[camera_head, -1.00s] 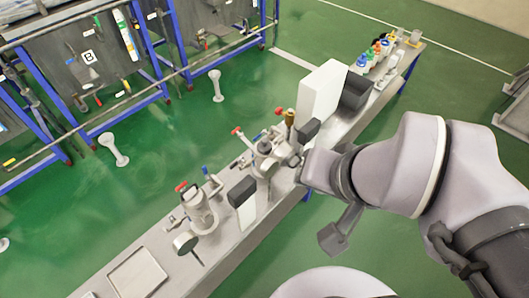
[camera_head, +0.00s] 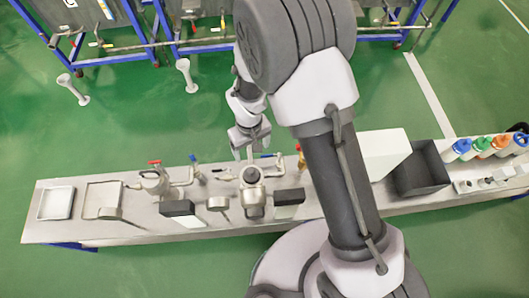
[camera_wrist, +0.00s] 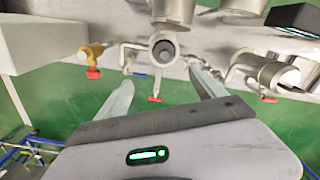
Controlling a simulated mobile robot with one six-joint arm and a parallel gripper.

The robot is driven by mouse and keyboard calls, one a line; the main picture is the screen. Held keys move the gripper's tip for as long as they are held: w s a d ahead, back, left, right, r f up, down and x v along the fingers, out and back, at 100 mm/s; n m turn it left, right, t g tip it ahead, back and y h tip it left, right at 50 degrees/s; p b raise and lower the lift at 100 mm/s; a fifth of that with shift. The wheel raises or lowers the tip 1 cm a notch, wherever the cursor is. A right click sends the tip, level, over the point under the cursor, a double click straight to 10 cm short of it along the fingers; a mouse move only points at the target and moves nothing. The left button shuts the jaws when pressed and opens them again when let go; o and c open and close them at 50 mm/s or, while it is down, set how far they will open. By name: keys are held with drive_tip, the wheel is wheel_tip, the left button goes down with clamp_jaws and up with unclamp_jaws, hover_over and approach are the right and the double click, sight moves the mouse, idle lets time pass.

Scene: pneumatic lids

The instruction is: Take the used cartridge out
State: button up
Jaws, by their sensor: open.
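A metal housing (camera_head: 253,198) stands on the steel bench in the body view, with its round mouth facing up. In the wrist view the housing (camera_wrist: 172,10) shows its open ring, and a dark grey round end (camera_wrist: 164,49) sits inside; this may be the used cartridge, but I cannot be sure. My gripper (camera_head: 250,155) is behind the housing in the body view, pointing down, apart from it.
A second housing (camera_head: 155,182) with a red handle stands left. A brass-coloured fitting with a red handle (camera_wrist: 94,60) is beside the open housing. A white box (camera_head: 385,153), dark bin (camera_head: 421,170) and several bottles (camera_head: 484,147) stand right. Flat trays (camera_head: 57,203) lie at the left end.

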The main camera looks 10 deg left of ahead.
drive_tip(key=b, duration=0.3)
approach(251, 170)
wheel_tip(251, 170, down, 6)
drive_tip(key=shift+w+d+r, duration=0.1)
drive_tip(key=shift+w+r, duration=0.05)
drive_tip(key=shift+r, duration=0.1)
drive_tip(key=f+b, duration=0.1)
drive_tip(key=f, duration=0.3)
drive_tip(key=f+b, duration=0.1)
drive_tip(key=f, duration=0.1)
drive_tip(key=shift+s+b, duration=0.25)
drive_tip(key=shift+b, duration=0.1)
drive_tip(key=shift+r, duration=0.2)
clamp_jaws()
